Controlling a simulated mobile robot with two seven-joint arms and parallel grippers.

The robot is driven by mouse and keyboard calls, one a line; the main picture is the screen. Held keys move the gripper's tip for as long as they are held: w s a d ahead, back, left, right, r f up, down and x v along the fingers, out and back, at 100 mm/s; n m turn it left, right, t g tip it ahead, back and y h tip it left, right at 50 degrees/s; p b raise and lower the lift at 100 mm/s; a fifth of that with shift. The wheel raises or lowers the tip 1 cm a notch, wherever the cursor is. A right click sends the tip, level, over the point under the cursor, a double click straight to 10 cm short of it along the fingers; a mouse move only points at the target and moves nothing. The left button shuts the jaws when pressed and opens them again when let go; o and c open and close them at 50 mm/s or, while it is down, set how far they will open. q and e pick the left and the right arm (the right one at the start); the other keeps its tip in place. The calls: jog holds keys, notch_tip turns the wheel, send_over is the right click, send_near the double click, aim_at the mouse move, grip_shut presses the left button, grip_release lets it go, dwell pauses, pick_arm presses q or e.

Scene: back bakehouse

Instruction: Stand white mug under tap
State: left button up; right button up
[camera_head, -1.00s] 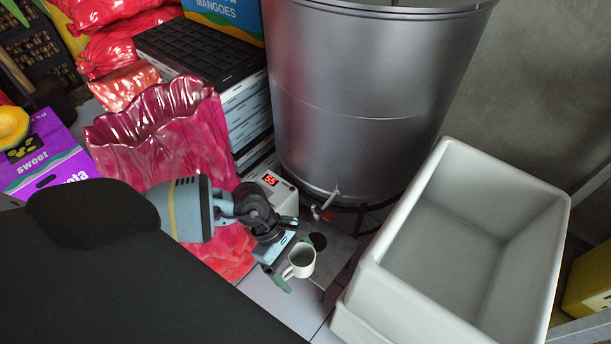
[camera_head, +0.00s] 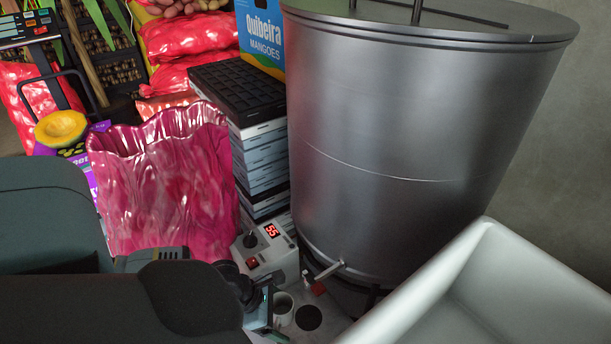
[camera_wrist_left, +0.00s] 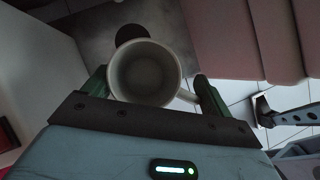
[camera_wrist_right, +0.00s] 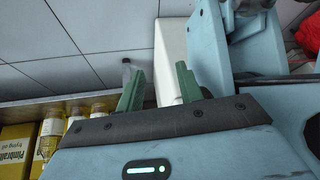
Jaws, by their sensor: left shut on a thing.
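The white mug (camera_head: 284,308) is upright, partly hidden by my left arm in the head view. My left gripper (camera_wrist_left: 150,76) is shut on the mug (camera_wrist_left: 145,74), green fingers on either side of it. The tap (camera_head: 330,269) sticks out low on the front of the big steel tank (camera_head: 400,150). A dark round spot (camera_head: 308,317) on the grey stand top (camera_head: 335,318) lies below the tap. The mug appears left of this spot; whether it touches the stand is unclear. My right gripper (camera_wrist_right: 158,80) is open and empty.
A white box with a red "55" display (camera_head: 268,252) stands close to the mug's left. A large white tub (camera_head: 440,290) stands close on the right. A pink sack (camera_head: 165,190) and stacked crates (camera_head: 262,160) are behind on the left. Oil bottles (camera_wrist_right: 52,125) show in the right wrist view.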

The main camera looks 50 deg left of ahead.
aim_at(284, 325)
pick_arm(q)
jog(key=shift+w+d, duration=0.15)
jog(key=shift+w, duration=0.15)
jog(key=shift+f, duration=0.4)
notch_tip(284, 325, down, 4)
jog(key=shift+r+b, duration=0.1)
jog(key=shift+b, duration=1.15)
jog(key=shift+f, duration=0.35)
jog(key=shift+f+b, duration=0.35)
jog(key=shift+f, duration=0.05)
notch_tip(284, 325, down, 4)
jog(key=shift+f+b, duration=0.1)
jog(key=shift+b, duration=1.1)
pick_arm(e)
notch_tip(284, 325, down, 6)
jog(key=s, duration=0.1)
jog(key=shift+d+g, duration=0.15)
jog(key=shift+g, duration=0.25)
